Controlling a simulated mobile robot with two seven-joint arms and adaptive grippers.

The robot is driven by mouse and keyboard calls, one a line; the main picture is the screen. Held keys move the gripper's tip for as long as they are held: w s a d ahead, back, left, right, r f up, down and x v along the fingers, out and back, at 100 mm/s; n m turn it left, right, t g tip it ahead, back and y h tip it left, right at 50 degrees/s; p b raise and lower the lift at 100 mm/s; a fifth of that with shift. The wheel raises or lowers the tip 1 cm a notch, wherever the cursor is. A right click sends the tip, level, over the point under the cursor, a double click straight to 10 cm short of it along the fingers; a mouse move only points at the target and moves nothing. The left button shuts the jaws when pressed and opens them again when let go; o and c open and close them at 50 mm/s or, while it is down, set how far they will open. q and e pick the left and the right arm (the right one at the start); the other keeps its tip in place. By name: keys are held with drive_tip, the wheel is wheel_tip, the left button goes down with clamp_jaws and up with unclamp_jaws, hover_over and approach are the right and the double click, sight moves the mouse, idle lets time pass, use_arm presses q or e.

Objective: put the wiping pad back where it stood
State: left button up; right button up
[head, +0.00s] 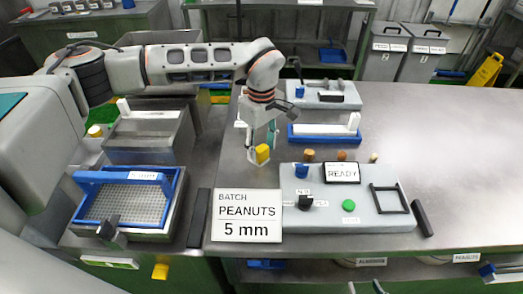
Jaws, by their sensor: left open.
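My left gripper (261,148) points down over the left part of the steel table, behind the peanuts sign. It is open. A small yellow block (262,155) shows at its fingertips. It may be the wiping pad, but I cannot tell for sure, nor whether it touches the table. The spot under it is bare steel. At the bottom edge, two dark tips (366,289) show that look like my right gripper. Most of it is cut off, and its state is unclear.
A grey panel (382,222) with a READY display stands right of the batch sign (246,216). A blue tray (309,138) with a white upright piece lies behind. A blue-framed sieve (127,200) stands at left. The table's right side is clear.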

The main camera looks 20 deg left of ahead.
sight(262, 148)
use_arm(q)
wheel_tip(262, 148, up, 10)
drive_tip(key=shift+r, duration=0.25)
idle(0.5)
